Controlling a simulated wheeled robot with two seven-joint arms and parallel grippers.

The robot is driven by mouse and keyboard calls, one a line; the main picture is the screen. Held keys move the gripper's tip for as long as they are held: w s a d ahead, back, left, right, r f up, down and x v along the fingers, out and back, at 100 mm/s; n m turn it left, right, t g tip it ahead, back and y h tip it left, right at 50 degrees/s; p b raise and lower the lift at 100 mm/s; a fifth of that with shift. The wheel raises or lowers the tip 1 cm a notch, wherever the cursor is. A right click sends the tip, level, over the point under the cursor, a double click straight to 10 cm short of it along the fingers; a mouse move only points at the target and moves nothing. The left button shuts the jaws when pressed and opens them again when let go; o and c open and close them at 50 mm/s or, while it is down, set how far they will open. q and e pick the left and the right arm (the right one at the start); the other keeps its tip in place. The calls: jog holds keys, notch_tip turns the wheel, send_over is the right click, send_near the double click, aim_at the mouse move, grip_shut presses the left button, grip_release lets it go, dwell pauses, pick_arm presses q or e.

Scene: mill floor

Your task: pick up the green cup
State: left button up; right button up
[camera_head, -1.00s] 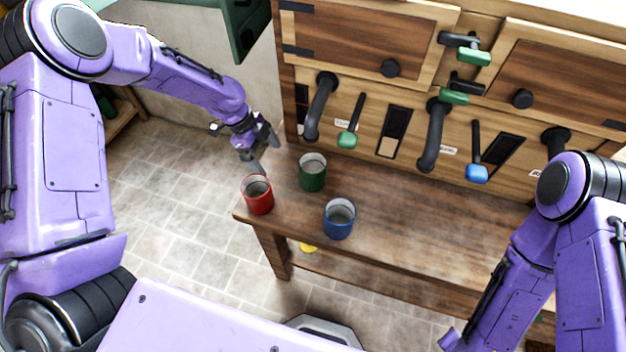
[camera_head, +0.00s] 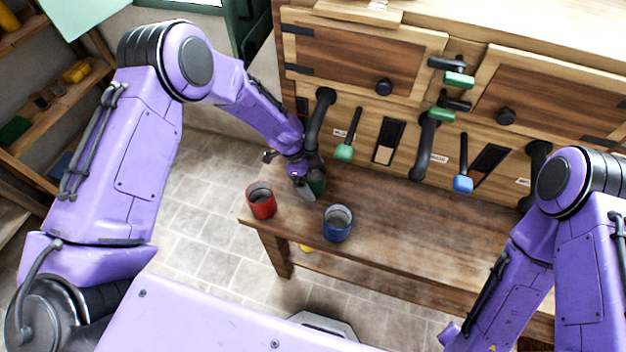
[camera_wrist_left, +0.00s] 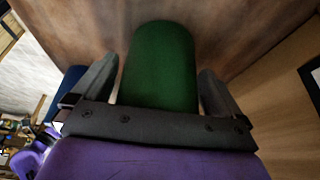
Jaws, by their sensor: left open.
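The green cup (camera_head: 318,183) stands on the wooden bench (camera_head: 400,232), mostly hidden behind my left gripper (camera_head: 309,186) in the head view. In the left wrist view the green cup (camera_wrist_left: 160,68) lies between the two fingers of my left gripper (camera_wrist_left: 160,88). The fingers are open, one on each side of the cup, with a narrow gap showing on the right side. My right arm (camera_head: 520,260) shows at the right of the head view, but its gripper is out of view.
A red cup (camera_head: 261,201) stands left of the green cup, and a blue cup (camera_head: 338,222) stands in front of it to the right. Black pipes and levers (camera_head: 345,150) hang from the wooden cabinet behind. The bench's right part is clear.

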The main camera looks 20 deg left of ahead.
pick_arm(q)
jog(key=c, duration=1.1)
jog(key=shift+c, duration=0.2)
jog(key=shift+r, duration=0.1)
